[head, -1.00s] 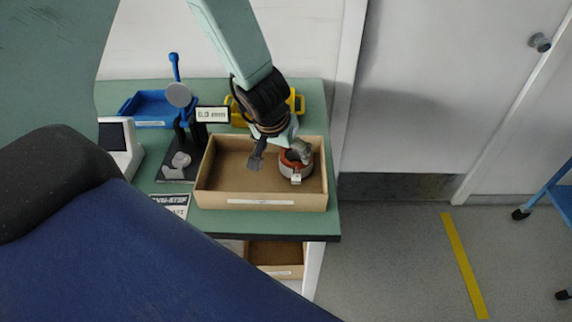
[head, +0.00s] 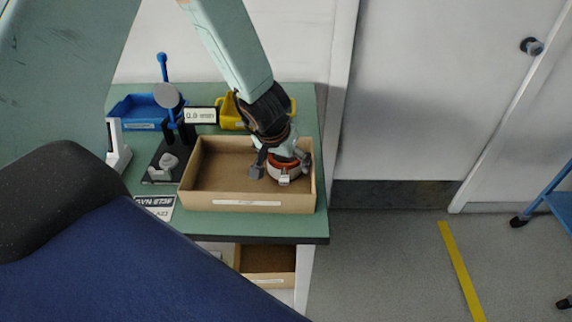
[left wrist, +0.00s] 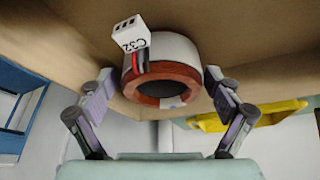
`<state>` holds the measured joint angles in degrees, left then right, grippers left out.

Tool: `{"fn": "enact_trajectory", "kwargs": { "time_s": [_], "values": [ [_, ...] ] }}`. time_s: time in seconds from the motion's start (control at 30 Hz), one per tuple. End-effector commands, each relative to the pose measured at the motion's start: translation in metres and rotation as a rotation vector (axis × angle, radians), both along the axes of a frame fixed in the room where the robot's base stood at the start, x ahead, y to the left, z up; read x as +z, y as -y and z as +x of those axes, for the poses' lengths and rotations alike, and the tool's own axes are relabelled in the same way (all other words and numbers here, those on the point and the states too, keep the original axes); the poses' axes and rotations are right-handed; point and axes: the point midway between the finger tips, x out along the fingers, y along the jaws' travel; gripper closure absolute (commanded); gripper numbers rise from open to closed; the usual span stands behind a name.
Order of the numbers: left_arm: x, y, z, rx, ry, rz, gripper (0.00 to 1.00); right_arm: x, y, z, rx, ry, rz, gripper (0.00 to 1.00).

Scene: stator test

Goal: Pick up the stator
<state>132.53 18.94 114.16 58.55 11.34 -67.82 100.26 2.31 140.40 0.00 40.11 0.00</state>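The stator is a short ring with a pale outer wall, a red-brown winding and a white plug marked C32. It sits in the right part of a cardboard box in the head view (head: 287,175). In the left wrist view the stator (left wrist: 175,55) shows between the two fingers, its opening facing my palm. My left gripper (head: 279,165) reaches down into the box, with its fingers spread on either side of the stator. In the left wrist view my left gripper (left wrist: 162,92) is open; the right-hand finger is very close to the ring. My right gripper is not in view.
The cardboard box (head: 230,200) has low walls around the stator. Behind it are a blue bin (head: 140,112) and a yellow bin (head: 230,112). A dark stand with a round disc (head: 167,95) is left of the box. Open floor lies right of the green table.

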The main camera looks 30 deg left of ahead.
Motion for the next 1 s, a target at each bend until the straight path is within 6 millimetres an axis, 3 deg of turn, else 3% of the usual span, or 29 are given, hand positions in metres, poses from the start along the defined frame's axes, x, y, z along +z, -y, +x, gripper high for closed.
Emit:
{"fn": "enact_trajectory", "kwargs": {
  "time_s": [0.83,1.0],
  "values": [
    [0.0007,0.0021,0.0031,-0.001,0.002,0.001,0.84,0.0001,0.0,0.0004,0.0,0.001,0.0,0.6],
    [0.0019,0.0019,0.0041,-0.001,0.005,0.002,0.84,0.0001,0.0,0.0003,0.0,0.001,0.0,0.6]
  ]
}}
